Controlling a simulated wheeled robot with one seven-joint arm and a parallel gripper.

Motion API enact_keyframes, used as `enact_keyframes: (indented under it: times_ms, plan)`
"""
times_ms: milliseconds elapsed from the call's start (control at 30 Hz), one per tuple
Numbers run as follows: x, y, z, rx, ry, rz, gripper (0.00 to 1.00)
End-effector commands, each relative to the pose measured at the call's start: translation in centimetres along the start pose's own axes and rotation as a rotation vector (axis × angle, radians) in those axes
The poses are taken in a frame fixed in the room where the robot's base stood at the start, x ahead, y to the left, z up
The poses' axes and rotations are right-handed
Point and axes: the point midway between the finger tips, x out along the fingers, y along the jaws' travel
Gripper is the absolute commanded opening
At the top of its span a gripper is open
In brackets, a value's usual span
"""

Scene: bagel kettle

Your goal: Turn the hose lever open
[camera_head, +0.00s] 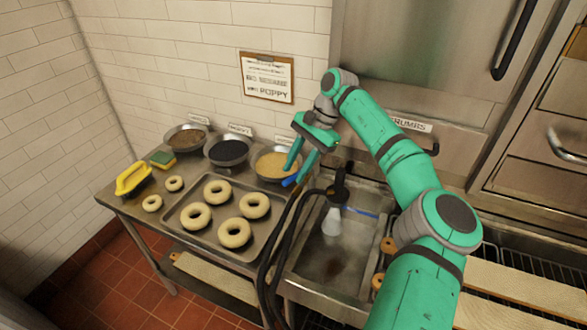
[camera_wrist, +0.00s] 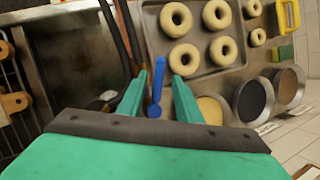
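The blue hose lever (camera_head: 289,182) is at the counter's edge, just left of the sink. In the wrist view the lever (camera_wrist: 156,92) stands between my two green fingers, with a visible gap on each side. My gripper (camera_head: 295,175) is open and reaches down at the lever; it also shows in the wrist view (camera_wrist: 160,76). I cannot tell whether a finger touches the lever. Dark hoses (camera_head: 278,240) run down beside the sink near the lever. A spray head (camera_head: 332,220) with a black handle hangs over the sink.
The metal sink (camera_head: 325,262) lies right of the lever. A tray (camera_head: 183,228) of bagels is close on the left. Bowls of sesame (camera_head: 272,162), poppy seeds (camera_head: 228,149) and another topping (camera_head: 187,137) stand behind it. A yellow-handled tool (camera_head: 132,178) lies far left.

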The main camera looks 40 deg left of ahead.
Motion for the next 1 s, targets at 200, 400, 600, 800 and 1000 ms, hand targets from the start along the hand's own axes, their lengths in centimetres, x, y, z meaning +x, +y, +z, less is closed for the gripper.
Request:
enact_keyframes:
  times_ms: [200, 400, 600, 800, 1000]
  plan:
    - [-3.1, 0.3, 2.3, -0.003, 0.003, 0.0, 0.32]
    - [-5.6, 1.4, 5.6, 0.0, 0.002, 0.0, 0.32]
    - [-6.9, 3.0, 8.8, -0.002, 0.002, 0.001, 0.32]
    - [-7.7, 4.9, 12.1, -0.001, 0.002, 0.001, 0.32]
    - [-8.2, 6.2, 14.3, 0.0, 0.001, 0.0, 0.32]
